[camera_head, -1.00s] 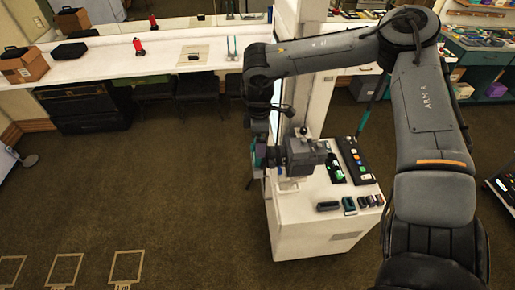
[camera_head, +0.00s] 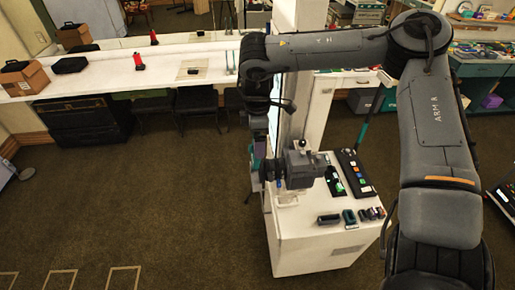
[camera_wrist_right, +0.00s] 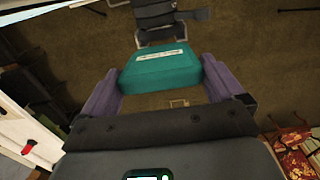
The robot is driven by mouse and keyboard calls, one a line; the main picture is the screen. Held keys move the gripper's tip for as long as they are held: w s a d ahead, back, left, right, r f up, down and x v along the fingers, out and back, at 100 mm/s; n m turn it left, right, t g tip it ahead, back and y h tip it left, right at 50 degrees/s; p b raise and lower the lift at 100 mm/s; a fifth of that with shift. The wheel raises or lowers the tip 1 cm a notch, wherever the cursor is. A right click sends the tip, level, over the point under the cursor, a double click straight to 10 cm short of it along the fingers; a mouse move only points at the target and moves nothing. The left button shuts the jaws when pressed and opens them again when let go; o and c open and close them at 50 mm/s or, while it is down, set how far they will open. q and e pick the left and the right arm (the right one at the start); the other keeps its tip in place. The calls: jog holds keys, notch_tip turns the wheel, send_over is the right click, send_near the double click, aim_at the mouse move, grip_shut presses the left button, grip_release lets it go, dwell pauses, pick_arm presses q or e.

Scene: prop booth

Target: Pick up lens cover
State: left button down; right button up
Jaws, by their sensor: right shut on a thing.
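The likely lens cover is a teal block with a pale printed label (camera_wrist_right: 158,68), seen in the right wrist view. It sits between the two purple fingers of my right gripper (camera_wrist_right: 160,88), which is shut on it. In the head view my right gripper (camera_head: 258,172) hangs at the left edge of a white cart, beside a grey camera-like device (camera_head: 303,163). A bit of teal shows there, but the fingers and the block are too small to separate clearly. My left gripper is not in view.
The white cart (camera_head: 310,245) carries a black panel with coloured buttons (camera_head: 357,172) and several small dark items along its front. A white pillar stands behind it. A long white counter (camera_head: 120,85) runs along the back left. The brown floor left of the cart is clear.

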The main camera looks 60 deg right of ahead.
notch_tip(320, 180, up, 22)
jog(key=p, duration=0.1)
jog(key=shift+f, duration=0.15)
jog(key=shift+d, duration=0.2)
jog(key=g, duration=0.1)
send_over(255, 162)
jog(key=w+d, duration=0.3)
jog(key=d, duration=0.1)
jog(key=shift+h, duration=0.4)
jog(key=f, duration=2)
jog(key=shift+s+a+f, duration=0.15)
jog(key=shift+a+f, duration=0.05)
jog(key=shift+f, duration=0.05)
jog(key=shift+s+f, duration=0.2)
jog(key=shift+f, duration=0.4)
jog(key=shift+f+b, duration=0.5)
jog(key=shift+f, duration=1.4)
